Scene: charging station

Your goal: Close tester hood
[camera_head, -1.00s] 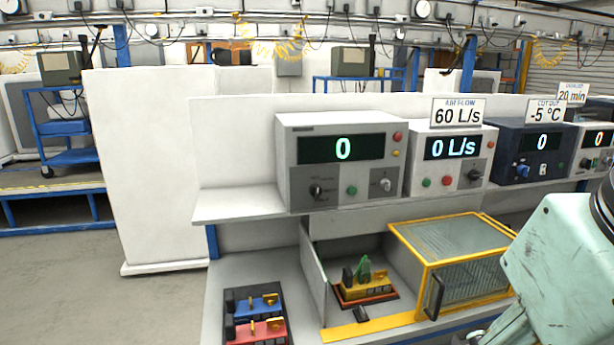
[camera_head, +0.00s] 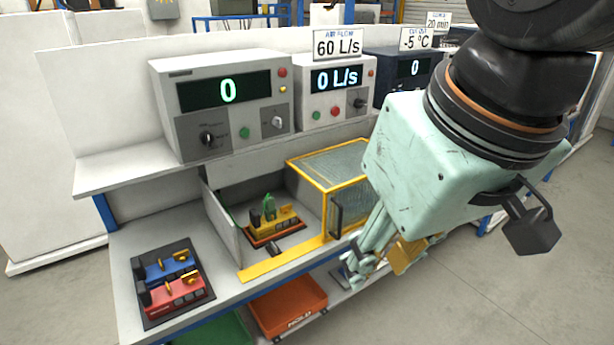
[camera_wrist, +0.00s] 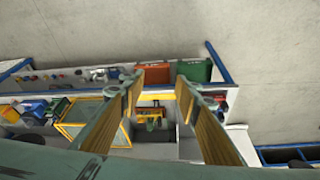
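The tester hood (camera_head: 335,172) is a yellow-framed box with clear ribbed panels and a black upright handle (camera_head: 336,216) at its left front edge. It sits to the right of an uncovered bay (camera_head: 228,232), where a yellow and red unit with a green part (camera_head: 268,220) stands. My gripper (camera_head: 385,265) is in front of the bench, right of the handle and apart from it. In the wrist view, the fingers of my gripper (camera_wrist: 160,82) are spread with nothing between them. The hood also shows at the left there (camera_wrist: 78,130).
A black tray with blue and red units (camera_head: 172,283) lies on the bench at left. Instrument boxes with displays (camera_head: 224,100) line the shelf above. An orange bin (camera_head: 288,305) and a green bin (camera_head: 215,330) sit below the bench. Open floor (camera_head: 500,300) lies to the right.

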